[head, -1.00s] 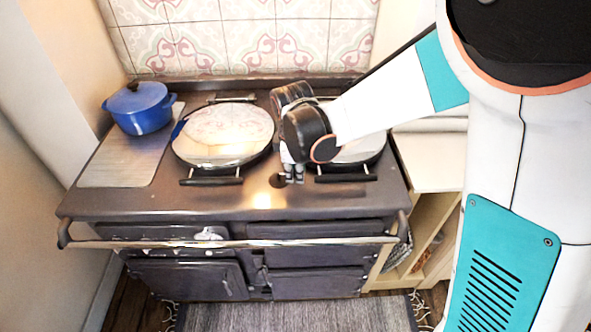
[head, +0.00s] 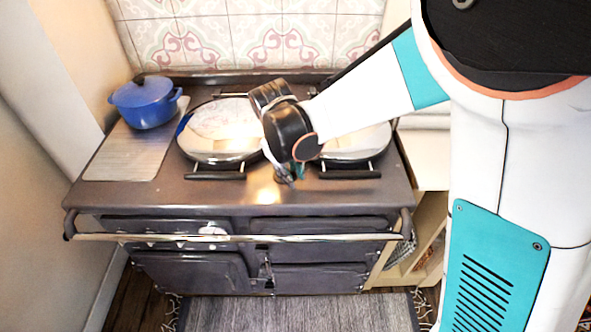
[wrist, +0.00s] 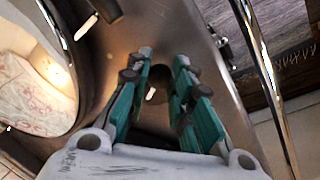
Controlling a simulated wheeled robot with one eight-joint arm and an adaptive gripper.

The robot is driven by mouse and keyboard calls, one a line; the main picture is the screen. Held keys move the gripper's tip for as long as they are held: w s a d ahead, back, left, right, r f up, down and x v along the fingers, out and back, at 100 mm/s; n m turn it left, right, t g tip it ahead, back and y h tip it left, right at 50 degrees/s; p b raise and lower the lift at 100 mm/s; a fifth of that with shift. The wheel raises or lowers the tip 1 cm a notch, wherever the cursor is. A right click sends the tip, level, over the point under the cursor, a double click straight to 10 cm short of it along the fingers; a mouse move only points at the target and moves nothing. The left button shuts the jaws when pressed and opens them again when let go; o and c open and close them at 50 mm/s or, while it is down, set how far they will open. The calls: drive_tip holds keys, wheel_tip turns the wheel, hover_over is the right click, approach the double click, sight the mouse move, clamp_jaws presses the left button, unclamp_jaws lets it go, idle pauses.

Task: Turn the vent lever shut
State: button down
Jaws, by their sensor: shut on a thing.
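The vent lever (wrist: 151,93) shows in the wrist view as a small pale bar by a dark round disc (wrist: 158,76) on the stove top, between my fingers. My gripper (wrist: 165,57) is shut on the lever, with one teal finger on each side. In the head view my gripper (head: 291,182) points down at the stove top between the two round lids, near the front. There the gripper hides the lever, so its exact angle cannot be told.
The left lid (head: 222,125) and the right lid (head: 360,142), each with a front handle, flank my gripper. A blue pot (head: 146,106) stands at the back left. A long rail (head: 230,238) runs along the stove front. The front strip of the stove top is clear.

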drive_tip(key=m, duration=0.1)
drive_tip(key=a+m, duration=0.1)
drive_tip(key=m, duration=0.1)
drive_tip(key=shift+s+a+m+g, duration=0.2)
drive_tip(key=shift+a+m+g, duration=0.1)
drive_tip(key=shift+a+m+h, duration=0.15)
drive_tip(key=shift+a+m, duration=0.15)
drive_tip(key=shift+m, duration=0.4)
drive_tip(key=shift+a+m+h, duration=0.15)
drive_tip(key=shift+a+m, duration=0.15)
drive_tip(key=shift+m, duration=0.4)
drive_tip(key=c, duration=1.4)
unclamp_jaws()
drive_tip(key=v, duration=1.2)
drive_tip(key=shift+w, duration=0.2)
